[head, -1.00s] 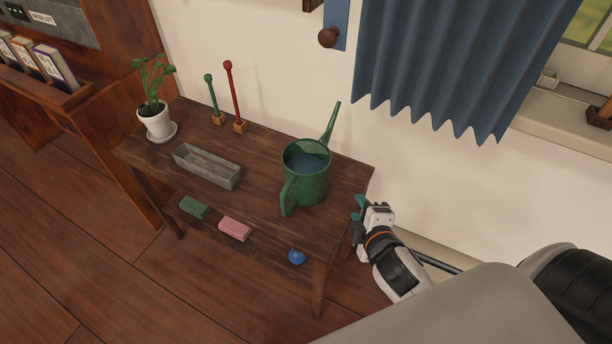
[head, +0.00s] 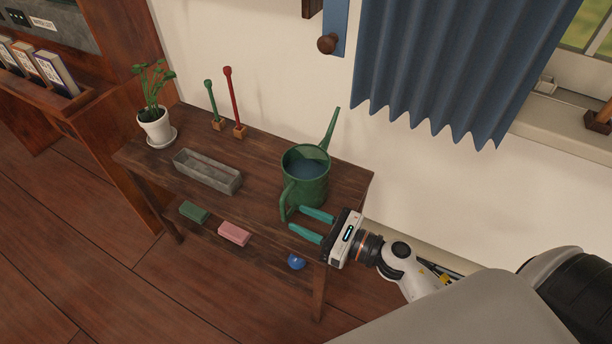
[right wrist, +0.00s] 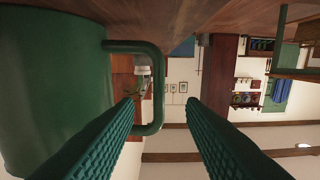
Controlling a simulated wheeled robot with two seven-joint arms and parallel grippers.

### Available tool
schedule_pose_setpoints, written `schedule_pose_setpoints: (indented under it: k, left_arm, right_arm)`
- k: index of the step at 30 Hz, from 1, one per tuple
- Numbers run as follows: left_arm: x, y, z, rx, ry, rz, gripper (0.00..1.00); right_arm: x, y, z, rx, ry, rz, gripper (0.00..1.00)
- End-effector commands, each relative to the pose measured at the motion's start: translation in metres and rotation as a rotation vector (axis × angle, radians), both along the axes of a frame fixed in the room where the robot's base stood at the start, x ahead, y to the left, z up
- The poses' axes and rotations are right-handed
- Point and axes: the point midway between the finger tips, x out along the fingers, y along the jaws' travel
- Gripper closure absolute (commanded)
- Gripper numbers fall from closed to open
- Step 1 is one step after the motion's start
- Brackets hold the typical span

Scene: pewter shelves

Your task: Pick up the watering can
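The green watering can (head: 308,186) stands upright on the wooden table (head: 258,215), its spout toward the wall and its handle (head: 288,196) toward the front. In the right wrist view, the can's body (right wrist: 50,85) fills the left side and its handle (right wrist: 156,75) shows between my finger lines. My right gripper (head: 297,218) is open, with teal fingers pointing left beside the handle. In the right wrist view, my open gripper (right wrist: 162,100) has nothing clasped; whether the handle is between the pads or just beyond the tips, I cannot tell. My left gripper is not in view.
A grey trough (head: 207,172), a potted plant (head: 155,124) and two pegs on wooden blocks (head: 239,131) stand on the table. A green block (head: 194,212), a pink block (head: 233,234) and a blue ball (head: 296,262) show lower, by the front edge. A blue curtain (head: 440,65) hangs behind.

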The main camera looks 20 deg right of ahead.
Motion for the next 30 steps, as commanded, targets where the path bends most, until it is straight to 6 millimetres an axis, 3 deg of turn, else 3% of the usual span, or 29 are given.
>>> schedule_pose_setpoints:
  k: [12,18,27,30]
  left_arm:
    - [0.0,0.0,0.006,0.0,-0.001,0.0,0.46]
    - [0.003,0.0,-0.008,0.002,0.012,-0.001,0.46]
    - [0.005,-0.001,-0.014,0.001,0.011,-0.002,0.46]
    - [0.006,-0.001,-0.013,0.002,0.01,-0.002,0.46]
  right_arm:
    - [0.037,0.028,0.002,0.003,-0.001,-0.002,0.64]
    - [0.058,0.044,0.001,0.005,0.002,-0.003,0.64]
    - [0.062,0.047,0.0,0.003,0.003,-0.003,0.64]
    - [0.062,0.047,0.0,0.003,0.003,-0.003,0.8]
